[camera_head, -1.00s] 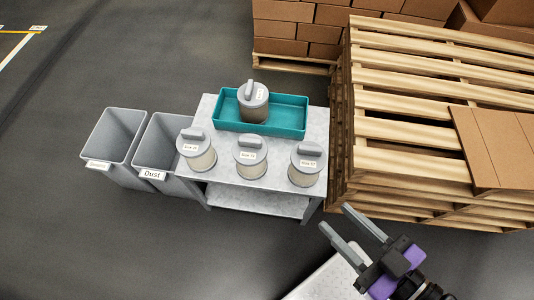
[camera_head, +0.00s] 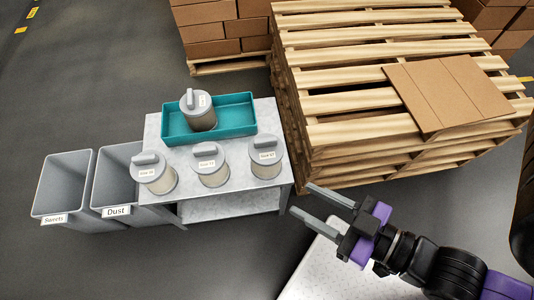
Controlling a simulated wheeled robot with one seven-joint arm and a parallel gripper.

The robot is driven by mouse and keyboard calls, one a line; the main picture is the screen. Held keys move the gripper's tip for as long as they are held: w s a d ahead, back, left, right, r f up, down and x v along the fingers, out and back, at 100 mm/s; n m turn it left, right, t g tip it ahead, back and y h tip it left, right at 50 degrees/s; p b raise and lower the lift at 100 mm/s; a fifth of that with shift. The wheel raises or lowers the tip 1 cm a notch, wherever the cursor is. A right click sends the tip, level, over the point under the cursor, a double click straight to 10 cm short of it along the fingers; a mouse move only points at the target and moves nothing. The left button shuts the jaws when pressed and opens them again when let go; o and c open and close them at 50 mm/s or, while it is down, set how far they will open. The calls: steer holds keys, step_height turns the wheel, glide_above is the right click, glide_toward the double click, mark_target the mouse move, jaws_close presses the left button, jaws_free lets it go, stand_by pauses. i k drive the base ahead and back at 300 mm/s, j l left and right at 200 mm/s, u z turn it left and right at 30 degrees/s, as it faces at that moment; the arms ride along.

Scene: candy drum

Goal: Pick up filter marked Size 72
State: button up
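Three grey-lidded filters stand in a row along the front of a light grey table (camera_head: 240,196): a left one (camera_head: 155,174), a middle one (camera_head: 211,165) and a right one (camera_head: 266,158). Each has a handle on top and a small white "Size" label; the digits are too small to read surely. A fourth filter (camera_head: 197,110) stands in a teal tray (camera_head: 240,116) at the back of the table. My gripper (camera_head: 302,199) is open and empty. Its two fingers point left towards the table's right side, apart from the right filter.
Grey bins labelled Sweets (camera_head: 58,187) and Dust (camera_head: 112,188) stand left of the table. Stacked wooden pallets (camera_head: 350,150) with a flat cardboard sheet (camera_head: 448,92) stand close on the right. Cardboard boxes (camera_head: 222,22) are behind. The floor in front of the bins is clear.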

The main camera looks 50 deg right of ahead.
mark_target(207, 159)
steer(key=l+u, duration=0.85)
steer(key=k+j, duration=0.05)
steer(key=j, duration=0.05)
